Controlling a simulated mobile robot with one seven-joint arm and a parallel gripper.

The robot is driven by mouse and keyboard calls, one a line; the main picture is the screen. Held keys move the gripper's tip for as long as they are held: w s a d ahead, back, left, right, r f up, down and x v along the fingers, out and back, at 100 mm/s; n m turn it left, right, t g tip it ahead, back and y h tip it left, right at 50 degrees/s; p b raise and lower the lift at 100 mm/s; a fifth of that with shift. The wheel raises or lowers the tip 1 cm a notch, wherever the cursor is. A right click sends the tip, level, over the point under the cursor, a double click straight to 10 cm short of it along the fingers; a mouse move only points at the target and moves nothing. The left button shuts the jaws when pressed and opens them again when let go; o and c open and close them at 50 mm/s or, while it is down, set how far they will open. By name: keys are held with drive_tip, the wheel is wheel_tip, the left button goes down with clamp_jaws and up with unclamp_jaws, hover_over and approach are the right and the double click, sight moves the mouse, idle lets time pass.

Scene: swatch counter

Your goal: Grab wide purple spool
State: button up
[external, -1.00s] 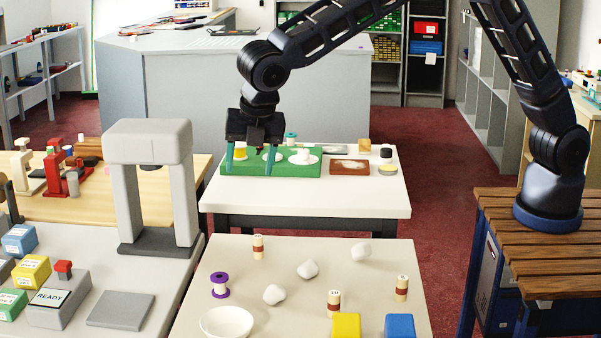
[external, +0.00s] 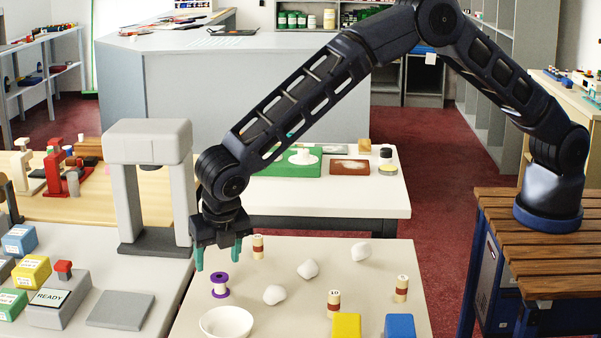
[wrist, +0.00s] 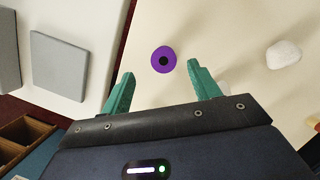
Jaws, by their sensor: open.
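The purple spool (external: 219,285) stands upright on the near white table, with purple flanges and a pale middle. In the wrist view I see it from above as a purple disc (wrist: 163,60) with a dark centre hole, ahead of and between the fingertips. My gripper (external: 217,262) points down above the spool, its teal fingers apart. In the wrist view my gripper (wrist: 160,82) is open with nothing between the fingers. It appears to be clear of the spool.
A white bowl (external: 226,323) sits just in front of the spool. White lumps (external: 274,294) and a numbered wooden spool (external: 258,246) stand nearby. A grey press frame (external: 150,185) rises to the left. Yellow (external: 346,326) and blue (external: 399,326) blocks sit at the front.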

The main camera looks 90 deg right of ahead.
sight(220, 277)
drive_tip(key=shift+s+x, duration=0.15)
drive_tip(key=shift+x, duration=1.55)
drive_tip(key=shift+s+x, duration=0.1)
drive_tip(key=shift+x, duration=1.55)
drive_tip(key=c, duration=1)
